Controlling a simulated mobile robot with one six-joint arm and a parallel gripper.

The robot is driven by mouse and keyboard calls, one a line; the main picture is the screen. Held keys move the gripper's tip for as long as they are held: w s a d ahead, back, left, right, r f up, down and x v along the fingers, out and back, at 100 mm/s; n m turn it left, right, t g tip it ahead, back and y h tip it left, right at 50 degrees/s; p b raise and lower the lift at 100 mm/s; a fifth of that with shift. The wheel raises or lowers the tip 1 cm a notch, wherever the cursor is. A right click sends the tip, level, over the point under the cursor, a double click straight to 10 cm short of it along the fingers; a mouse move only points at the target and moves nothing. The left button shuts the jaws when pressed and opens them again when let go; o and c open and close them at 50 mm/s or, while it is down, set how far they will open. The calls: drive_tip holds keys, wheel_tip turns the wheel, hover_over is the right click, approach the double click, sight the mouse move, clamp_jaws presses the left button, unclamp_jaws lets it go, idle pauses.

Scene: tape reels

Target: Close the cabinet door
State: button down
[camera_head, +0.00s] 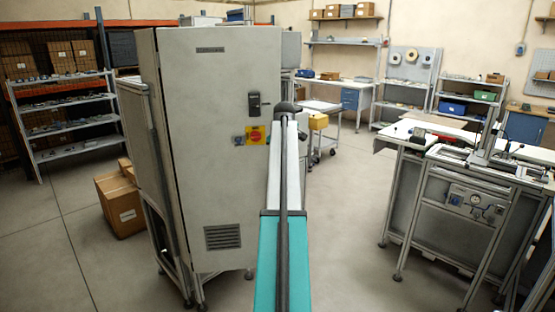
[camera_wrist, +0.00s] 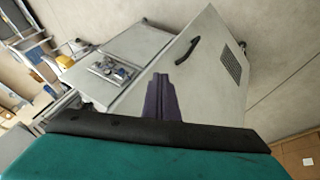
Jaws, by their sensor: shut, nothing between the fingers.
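The tall grey cabinet door (camera_head: 205,110) stands upright in the left-centre of the head view, its outer face toward me. It has a dark handle (camera_head: 254,103) near its right edge and a vent (camera_head: 222,237) low down. The wrist view shows a tilted grey panel (camera_wrist: 205,85) with a dark handle (camera_wrist: 187,49) and a vent (camera_wrist: 232,63). My gripper (camera_wrist: 161,76) is shut and empty in front of this panel; whether it touches is unclear. In the head view my arm hides part of the door's right side. How far the door stands open I cannot tell.
A red and yellow switch (camera_head: 256,135) sits below the handle. A workbench (camera_head: 465,190) stands at the right. Cardboard boxes (camera_head: 120,200) lie on the floor left of the cabinet, before a shelf rack (camera_head: 75,130).

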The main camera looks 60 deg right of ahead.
drive_tip(key=shift+s+a+r, duration=0.1)
drive_tip(key=shift+s+r, duration=0.2)
drive_tip(key=shift+r, duration=0.15)
drive_tip(key=shift+f, duration=0.1)
